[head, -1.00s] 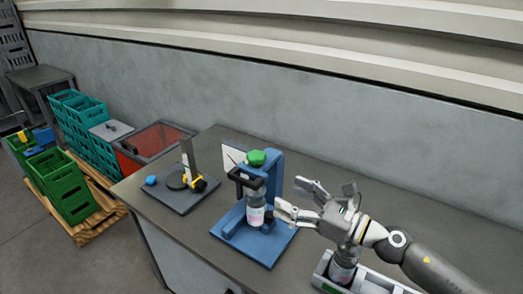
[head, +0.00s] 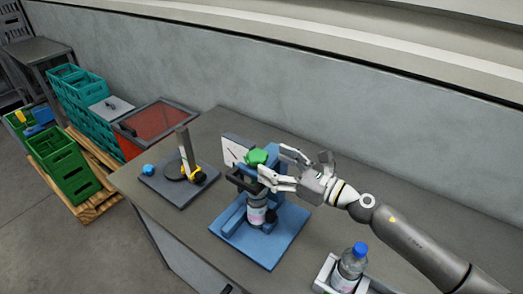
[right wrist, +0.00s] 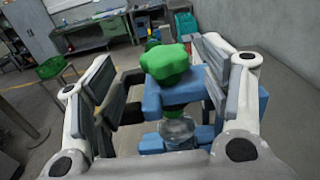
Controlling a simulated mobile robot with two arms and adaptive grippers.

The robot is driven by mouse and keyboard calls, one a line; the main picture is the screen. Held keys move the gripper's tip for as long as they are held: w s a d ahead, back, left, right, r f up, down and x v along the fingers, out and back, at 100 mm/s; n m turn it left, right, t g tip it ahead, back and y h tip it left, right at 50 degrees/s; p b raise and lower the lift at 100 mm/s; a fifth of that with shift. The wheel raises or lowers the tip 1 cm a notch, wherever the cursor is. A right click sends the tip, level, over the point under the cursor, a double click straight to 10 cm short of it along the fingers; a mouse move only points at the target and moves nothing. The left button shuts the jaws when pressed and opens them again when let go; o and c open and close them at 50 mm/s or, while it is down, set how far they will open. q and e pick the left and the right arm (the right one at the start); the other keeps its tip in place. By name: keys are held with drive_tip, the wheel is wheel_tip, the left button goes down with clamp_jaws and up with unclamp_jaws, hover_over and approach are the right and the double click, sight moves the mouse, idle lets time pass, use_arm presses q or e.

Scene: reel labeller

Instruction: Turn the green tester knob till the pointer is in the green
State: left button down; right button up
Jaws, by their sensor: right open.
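The green tester knob (head: 257,157) sits on top of the blue tester (head: 290,191), above a clear bottle (head: 257,209) standing in it. In the right wrist view the knob (right wrist: 165,62) lies ahead, between the two fingers. My right gripper (head: 273,165) is open just right of the knob, its fingers to either side and not closed on it. The white dial plate (head: 235,150) is behind the knob. A dark line shows on it, but where the pointer stands against any green is too small to tell. My left gripper is not in view.
A dark plate (head: 183,190) with a yellow-trimmed stand is to the left on the bench. A bottle with a blue cap (head: 352,263) stands in a grey rack at the front right. Crates stand on a pallet (head: 98,206) beyond the bench.

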sight(267, 159)
drive_tip(key=x, duration=0.3)
drive_tip(key=shift+w+d+p, duration=0.1)
drive_tip(key=shift+w+p, duration=0.1)
drive_tip(key=shift+p, duration=0.2)
drive_tip(key=shift+w+a+f, duration=0.1)
drive_tip(key=shift+w+a, duration=0.25)
drive_tip(key=shift+a, duration=0.35)
drive_tip(key=shift+w, duration=0.15)
drive_tip(key=shift+c, duration=0.5)
drive_tip(key=c, duration=0.9)
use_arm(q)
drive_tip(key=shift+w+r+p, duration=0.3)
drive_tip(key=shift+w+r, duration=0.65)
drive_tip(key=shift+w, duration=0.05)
use_arm(e)
drive_tip(key=shift+c, duration=0.2)
